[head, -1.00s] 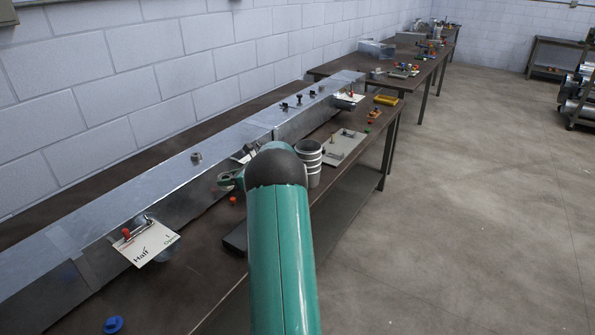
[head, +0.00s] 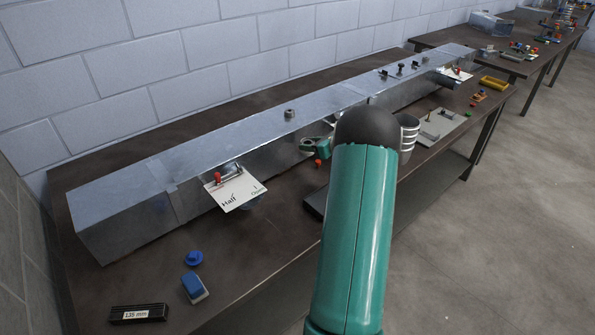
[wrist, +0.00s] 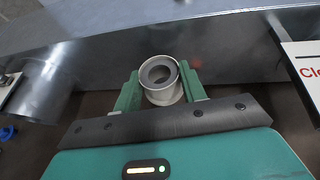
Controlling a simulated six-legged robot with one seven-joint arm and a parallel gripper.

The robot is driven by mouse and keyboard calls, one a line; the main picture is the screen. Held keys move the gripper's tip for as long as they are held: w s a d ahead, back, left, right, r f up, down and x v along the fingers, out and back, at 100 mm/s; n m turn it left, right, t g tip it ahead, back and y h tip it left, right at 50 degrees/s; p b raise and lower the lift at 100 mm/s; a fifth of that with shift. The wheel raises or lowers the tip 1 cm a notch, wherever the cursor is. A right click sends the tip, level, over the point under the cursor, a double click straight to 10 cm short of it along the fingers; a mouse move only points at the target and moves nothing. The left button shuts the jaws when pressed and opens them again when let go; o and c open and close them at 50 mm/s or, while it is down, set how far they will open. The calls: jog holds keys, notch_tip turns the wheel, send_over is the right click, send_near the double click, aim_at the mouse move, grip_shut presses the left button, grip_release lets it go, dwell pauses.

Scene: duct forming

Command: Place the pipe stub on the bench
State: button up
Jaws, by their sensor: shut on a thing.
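The pipe stub (wrist: 160,78), a short light-grey ring with an open bore, is between the green fingers of my gripper (wrist: 160,92) in the wrist view. The fingers are shut on its sides. In the head view my gripper (head: 313,148) shows small in front of the metal duct, partly hidden by my arm; the stub is hard to make out there. The dark brown bench (head: 265,230) runs under and in front of the duct. I cannot tell whether the stub touches the bench.
The long metal duct (head: 130,208) lies along the bench by the wall. A card marked Half (head: 236,190) hangs from its front. A blue knob (head: 193,258), a blue-and-white block (head: 195,288) and a black box (head: 139,313) lie at the near left. Bench surface between them is clear.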

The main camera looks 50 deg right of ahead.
jog(key=a+f, duration=0.1)
jog(key=a, duration=0.1)
jog(key=w+a+f, duration=0.1)
jog(key=f, duration=0.1)
jog(key=a+f, duration=0.2)
jog(key=shift+w+a+f, duration=0.25)
jog(key=shift+w+a, duration=0.05)
jog(key=shift+a+f, duration=0.15)
jog(key=shift+f, duration=0.15)
jog(key=shift+w+a+f, duration=0.1)
jog(key=shift+a+f, duration=0.05)
jog(key=shift+f, duration=0.75)
jog(key=shift+w+a+f, duration=0.1)
jog(key=shift+f, duration=0.75)
jog(key=shift+f, duration=0.1)
jog(key=o, duration=1)
jog(key=shift+s+r, duration=0.2)
jog(key=v, duration=1.1)
jog(key=shift+s+r, duration=0.15)
jog(key=shift+s, duration=0.15)
